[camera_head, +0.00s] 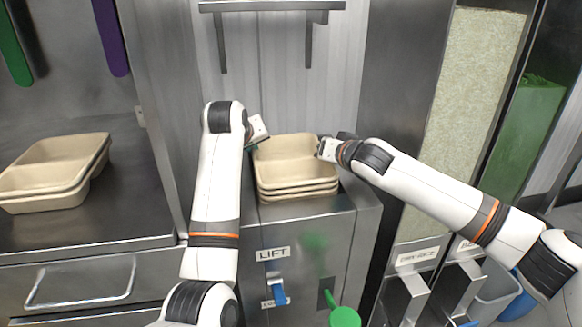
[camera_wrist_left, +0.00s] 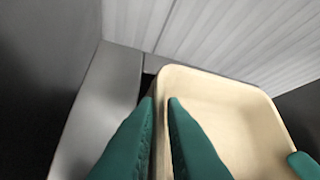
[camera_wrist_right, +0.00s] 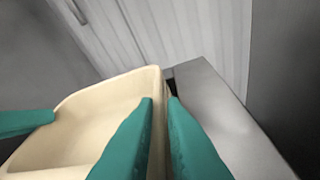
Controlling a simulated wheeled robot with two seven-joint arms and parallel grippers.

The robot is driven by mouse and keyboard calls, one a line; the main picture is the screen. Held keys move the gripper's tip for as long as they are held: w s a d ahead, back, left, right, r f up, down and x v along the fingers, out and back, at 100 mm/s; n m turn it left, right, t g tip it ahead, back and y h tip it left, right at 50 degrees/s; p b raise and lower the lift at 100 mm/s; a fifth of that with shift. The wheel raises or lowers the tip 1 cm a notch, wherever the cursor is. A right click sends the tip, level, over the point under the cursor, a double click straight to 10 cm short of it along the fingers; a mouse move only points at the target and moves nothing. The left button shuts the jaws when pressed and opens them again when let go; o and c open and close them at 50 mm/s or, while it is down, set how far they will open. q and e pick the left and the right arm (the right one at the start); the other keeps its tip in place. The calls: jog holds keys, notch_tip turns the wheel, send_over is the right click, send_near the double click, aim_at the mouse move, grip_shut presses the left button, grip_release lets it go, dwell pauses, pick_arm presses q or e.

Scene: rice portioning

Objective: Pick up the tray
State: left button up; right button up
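A beige two-compartment tray (camera_head: 283,150) is the top one of a stack on the steel lift unit. My left gripper (camera_head: 254,142) is at the tray's left side. In the left wrist view its green fingers (camera_wrist_left: 160,102) are close together, with the tray's side wall (camera_wrist_left: 158,120) between them. My right gripper (camera_head: 322,150) is at the right side. In the right wrist view its fingers (camera_wrist_right: 160,102) are likewise close on either side of the opposite wall (camera_wrist_right: 156,90). Both appear shut on the tray. The tray looks level and rests on the stack.
More beige trays (camera_head: 70,150) stand on the counter at left. A metal shelf (camera_head: 272,6) hangs on the wall above. Tall dispensers stand at right.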

pick_arm(q)
grip_shut()
pick_arm(e)
grip_shut()
